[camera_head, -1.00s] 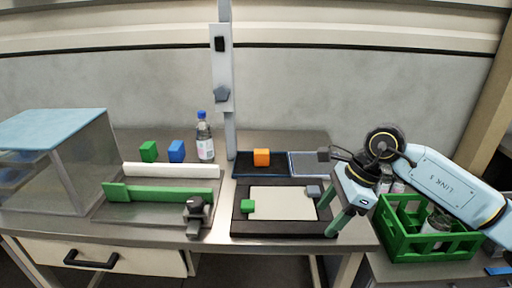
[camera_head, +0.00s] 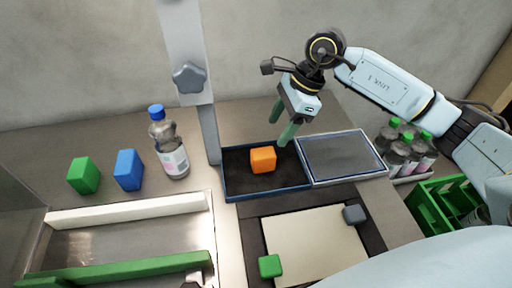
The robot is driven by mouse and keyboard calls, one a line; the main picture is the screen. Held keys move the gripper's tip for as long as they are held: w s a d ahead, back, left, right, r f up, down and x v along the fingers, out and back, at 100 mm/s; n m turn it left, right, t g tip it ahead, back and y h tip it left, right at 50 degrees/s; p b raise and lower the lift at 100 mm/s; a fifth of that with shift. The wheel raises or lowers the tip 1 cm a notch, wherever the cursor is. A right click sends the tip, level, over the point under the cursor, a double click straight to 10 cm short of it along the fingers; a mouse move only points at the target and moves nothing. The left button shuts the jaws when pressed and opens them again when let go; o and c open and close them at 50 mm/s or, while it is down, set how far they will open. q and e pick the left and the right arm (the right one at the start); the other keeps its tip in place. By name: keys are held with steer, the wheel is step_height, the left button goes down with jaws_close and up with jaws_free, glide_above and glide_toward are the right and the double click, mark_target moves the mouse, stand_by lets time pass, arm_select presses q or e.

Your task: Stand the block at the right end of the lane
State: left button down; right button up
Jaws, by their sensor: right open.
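An orange block (camera_head: 263,160) sits in the dark left section of a blue-rimmed tray (camera_head: 262,193). My right gripper (camera_head: 281,134) is open and empty, its green fingers pointing down just behind and above the orange block, apart from it as far as I can tell. The lane (camera_head: 130,240) is a bare metal strip between a white rail (camera_head: 130,211) and a green rail (camera_head: 120,268) at the lower left. A dark fitting (camera_head: 194,282) shows at the green rail's right end, cut by the frame. No block shows in the lane. My left gripper is not in view.
A green block (camera_head: 84,175), a blue block (camera_head: 129,170) and a bottle (camera_head: 170,145) stand behind the lane. A grey post (camera_head: 188,75) rises left of the tray.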

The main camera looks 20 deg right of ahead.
mark_target(264, 152)
steer(key=x, duration=0.6)
steer(key=shift+s+a, duration=0.1)
steer(key=shift+s, duration=0.15)
steer(key=shift+a+f, duration=0.2)
steer(key=shift+f, duration=0.3)
steer(key=x, duration=0.4)
steer(key=shift+w+a+f, duration=0.15)
steer(key=shift+w+f, duration=0.05)
steer(key=shift+f, duration=0.2)
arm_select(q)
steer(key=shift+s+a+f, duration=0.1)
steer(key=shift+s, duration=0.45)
arm_select(e)
steer(key=shift+r, duration=0.15)
steer(key=c, duration=1.2)
